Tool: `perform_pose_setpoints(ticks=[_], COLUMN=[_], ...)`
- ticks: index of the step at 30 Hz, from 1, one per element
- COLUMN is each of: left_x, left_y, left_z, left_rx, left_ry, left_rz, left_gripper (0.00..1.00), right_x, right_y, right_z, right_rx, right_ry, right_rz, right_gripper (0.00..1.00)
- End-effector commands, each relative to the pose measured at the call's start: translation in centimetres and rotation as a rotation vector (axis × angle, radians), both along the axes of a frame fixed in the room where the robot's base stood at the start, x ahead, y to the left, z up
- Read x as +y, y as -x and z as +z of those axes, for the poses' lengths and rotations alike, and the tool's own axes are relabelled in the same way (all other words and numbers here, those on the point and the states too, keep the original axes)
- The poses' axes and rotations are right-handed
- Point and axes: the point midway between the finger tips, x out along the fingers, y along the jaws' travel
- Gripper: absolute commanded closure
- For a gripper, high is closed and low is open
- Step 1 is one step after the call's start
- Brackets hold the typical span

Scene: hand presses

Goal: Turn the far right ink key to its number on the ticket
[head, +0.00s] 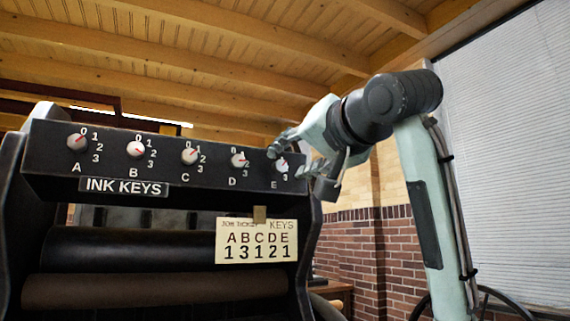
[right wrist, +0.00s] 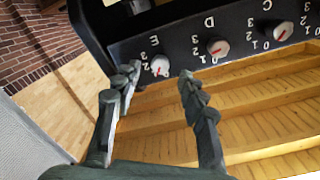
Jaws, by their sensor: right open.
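The black ink key panel (head: 110,150) carries a row of white knobs lettered A to E. The far right key E (head: 282,166) is a round white knob with a red mark; it also shows in the right wrist view (right wrist: 160,65). Its exact pointer setting is hard to tell, as fingers cover part of its dial. The ticket (head: 257,241) reads A 1, B 3, C 1, D 2, E 1. My right gripper (head: 292,160) is open at key E. In the right wrist view its fingertips (right wrist: 157,74) stand either side of the knob, apart from it. My left gripper is not in view.
Key D (head: 239,160) is the knob beside E, with key C (head: 189,156) further left. Black rollers (head: 130,250) lie below the panel. A brick wall (head: 350,250) and open room lie to the right of the press.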

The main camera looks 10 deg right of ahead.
Motion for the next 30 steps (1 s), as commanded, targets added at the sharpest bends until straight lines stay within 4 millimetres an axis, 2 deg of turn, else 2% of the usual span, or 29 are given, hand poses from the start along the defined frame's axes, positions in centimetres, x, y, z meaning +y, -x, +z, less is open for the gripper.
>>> perform_pose_setpoints(ticks=[1, 6, 12, 17, 30], left_x=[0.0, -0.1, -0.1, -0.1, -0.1], left_y=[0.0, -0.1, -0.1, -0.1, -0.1], left_z=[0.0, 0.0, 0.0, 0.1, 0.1], left_rx=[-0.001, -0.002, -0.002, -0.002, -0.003], left_ry=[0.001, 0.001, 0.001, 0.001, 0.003], left_rz=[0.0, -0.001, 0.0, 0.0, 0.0], left_gripper=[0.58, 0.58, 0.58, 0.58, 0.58], right_x=[-0.3, -1.4, -2.1, -2.3, -2.3], right_y=[1.2, 4.7, 7.2, 7.8, 7.8], right_z=[0.1, 0.2, 0.2, 0.2, 0.2], right_rx=[-0.005, -0.005, -0.003, -0.001, 0.0], right_ry=[0.0, 0.0, 0.0, 0.0, 0.001], right_rz=[0.001, 0.001, 0.001, 0.0, 0.0], right_gripper=[0.58, 0.58, 0.58, 0.58, 0.58])
